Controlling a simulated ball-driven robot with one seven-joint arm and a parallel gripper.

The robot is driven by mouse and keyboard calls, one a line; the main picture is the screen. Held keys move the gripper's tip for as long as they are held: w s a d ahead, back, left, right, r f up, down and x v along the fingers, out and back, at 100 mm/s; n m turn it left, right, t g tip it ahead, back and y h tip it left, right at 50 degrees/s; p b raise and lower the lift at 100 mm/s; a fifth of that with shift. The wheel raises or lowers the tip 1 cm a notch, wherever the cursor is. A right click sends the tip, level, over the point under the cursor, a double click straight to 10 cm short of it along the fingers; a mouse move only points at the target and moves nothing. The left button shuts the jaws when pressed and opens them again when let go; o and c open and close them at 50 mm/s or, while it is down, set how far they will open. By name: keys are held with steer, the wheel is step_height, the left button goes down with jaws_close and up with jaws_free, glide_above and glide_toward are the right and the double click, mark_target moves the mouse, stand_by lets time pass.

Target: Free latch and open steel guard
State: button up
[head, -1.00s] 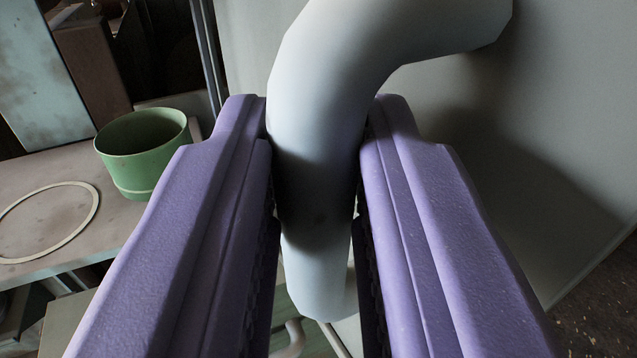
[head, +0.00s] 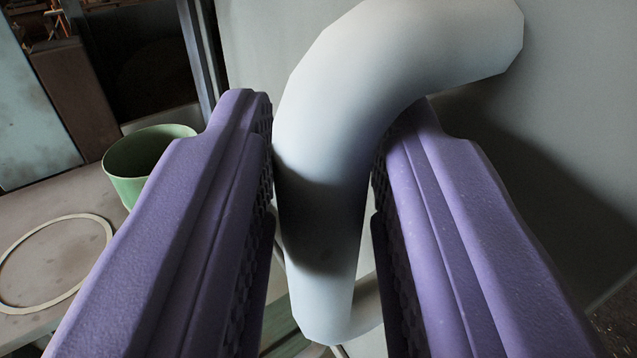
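A thick, pale grey curved handle (head: 325,180) stands out from a flat grey panel (head: 580,110), which looks like the steel guard. The handle bends from the panel at upper right down toward the bottom middle. My gripper (head: 328,125) has two purple fingers, one on each side of the handle. The fingers are open, with their dark ribbed pads showing and narrow gaps beside the handle. Part of the handle's lower end and its far side are hard to see. I cannot make out a latch.
At left, a green open pot (head: 142,160) and a flat pale ring (head: 52,262) sit on a worn table (head: 85,195). A dark frame post (head: 198,50) stands behind. The floor shows at lower right.

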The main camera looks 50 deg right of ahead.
steer(key=shift+o, duration=1)
steer(key=shift+w+d+f, duration=0.15)
steer(key=shift+w+d, duration=0.15)
steer(key=shift+d, duration=0.25)
steer(key=shift+s+a+f, duration=0.1)
steer(key=shift+s+a, duration=0.15)
steer(key=shift+a, duration=0.2)
steer(key=p+v, duration=0.1)
steer(key=v, duration=0.6)
steer(key=shift+s+a, duration=0.2)
